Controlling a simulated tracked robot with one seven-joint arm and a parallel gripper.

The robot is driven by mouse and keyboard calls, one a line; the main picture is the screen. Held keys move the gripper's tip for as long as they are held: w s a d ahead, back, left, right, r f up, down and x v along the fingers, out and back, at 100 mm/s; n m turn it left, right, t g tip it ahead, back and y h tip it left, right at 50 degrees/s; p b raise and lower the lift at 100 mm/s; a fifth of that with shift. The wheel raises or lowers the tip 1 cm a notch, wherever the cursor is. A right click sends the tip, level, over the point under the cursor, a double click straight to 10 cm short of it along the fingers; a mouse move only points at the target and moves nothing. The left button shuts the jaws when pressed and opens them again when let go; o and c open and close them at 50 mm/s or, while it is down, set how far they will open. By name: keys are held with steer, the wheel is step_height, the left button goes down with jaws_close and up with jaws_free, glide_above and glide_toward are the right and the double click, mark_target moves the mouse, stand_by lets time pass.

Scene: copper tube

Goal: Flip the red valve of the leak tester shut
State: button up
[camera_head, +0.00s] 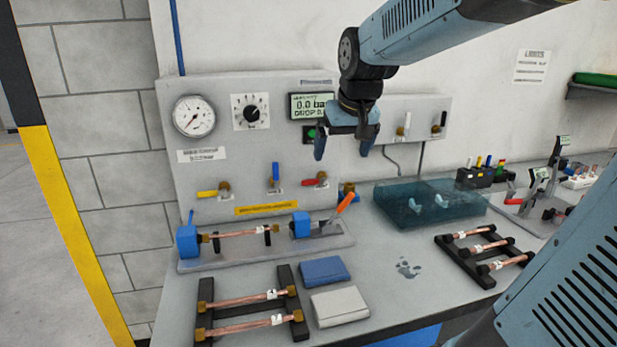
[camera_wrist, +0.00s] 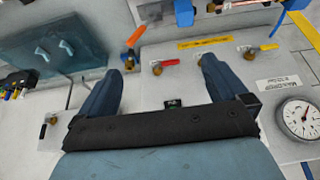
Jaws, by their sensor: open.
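The leak tester is a grey panel (camera_head: 240,155) with a gauge and a display reading 0.0. Its red valve (camera_head: 315,182) is low on the panel, right of the blue valve. The red lever lies about level, pointing left from a brass body. My gripper (camera_head: 345,150) is open and empty, above and to the right of the red valve in the head view. In the wrist view, the red valve (camera_wrist: 164,63) shows between my two fingers (camera_wrist: 170,66), beyond the tips. I see no contact.
The yellow valve (camera_head: 207,193) has a level lever; the blue valve (camera_head: 275,172) lever stands upright. A clear teal box (camera_head: 430,203) stands right. Tube racks (camera_head: 250,312) and cloths sit in front.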

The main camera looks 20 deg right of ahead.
glide_toward(315, 182)
steer(key=v, duration=0.7)
steer(key=w, duration=0.2)
steer(key=s+x, duration=0.1)
steer(key=x, duration=1.3)
steer(key=shift+f+g, duration=0.25)
steer(key=shift+g, duration=0.05)
steer(key=c, duration=1.3)
steer(key=shift+o, duration=0.2)
steer(key=shift+d, duration=0.2)
